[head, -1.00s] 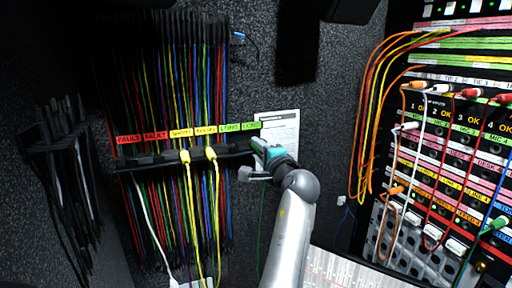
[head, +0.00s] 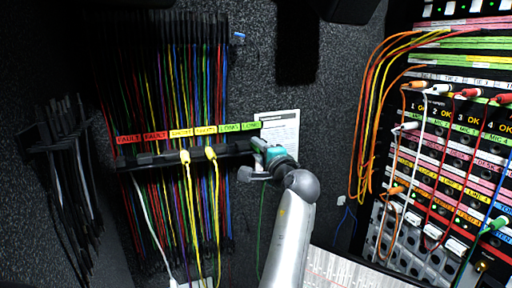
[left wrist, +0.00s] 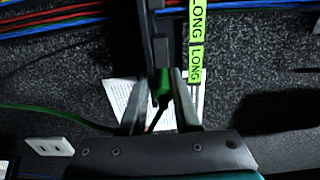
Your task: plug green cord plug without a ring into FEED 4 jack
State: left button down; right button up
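A green plug (left wrist: 163,88) hangs at the end of the cord rack under the green LONG labels, in the left wrist view. My left gripper (left wrist: 158,92) has its fingers apart, one on each side of this plug. Whether either finger touches it is unclear. In the head view my left gripper (head: 262,150) is at the right end of the rack (head: 150,160), and a green cord (head: 261,215) hangs below. Whether the plug has a ring cannot be told. The jack panel (head: 455,150) is at the right; its FEED 4 label is too small to read surely. My right gripper is not in view.
Two yellow plugs (head: 185,156) hang on the rack. Orange and yellow cords (head: 362,120) loop left of the panel. Another green plug (head: 496,223) is at the panel's right edge. A white sheet (head: 284,130) is on the wall behind my gripper.

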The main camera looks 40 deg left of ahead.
pick_arm(q)
jog(key=c, duration=0.9)
grip_release()
jog(key=shift+r, duration=0.6)
jog(key=o, duration=0.9)
jog(key=shift+f, duration=0.4)
